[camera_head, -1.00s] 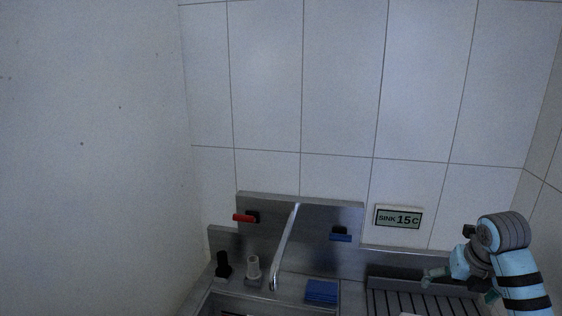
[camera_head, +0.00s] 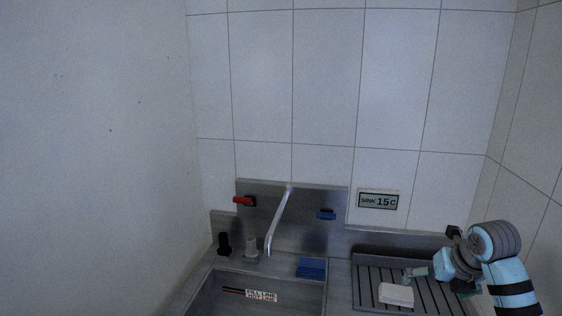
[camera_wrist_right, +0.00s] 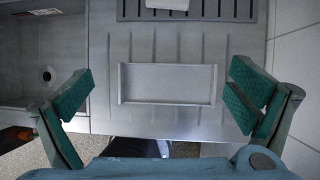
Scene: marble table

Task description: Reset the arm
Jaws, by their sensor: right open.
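My right arm comes in at the lower right of the head view, over the ribbed drainboard (camera_head: 365,287). My right gripper (camera_head: 412,274) shows small there, near a white block (camera_head: 396,296) on the drainboard. In the right wrist view my right gripper (camera_wrist_right: 160,90) has its two green-padded fingers wide apart, with nothing between them. My left gripper is in neither view.
A steel sink basin (camera_head: 215,295) has a tall faucet (camera_head: 279,220), a red lever (camera_head: 243,201) and a blue lever (camera_head: 326,214). A blue sponge-like block (camera_head: 311,268), a black bottle (camera_head: 223,244) and a pale bottle (camera_head: 251,246) stand behind it. A tiled wall (camera_head: 325,90) closes the back.

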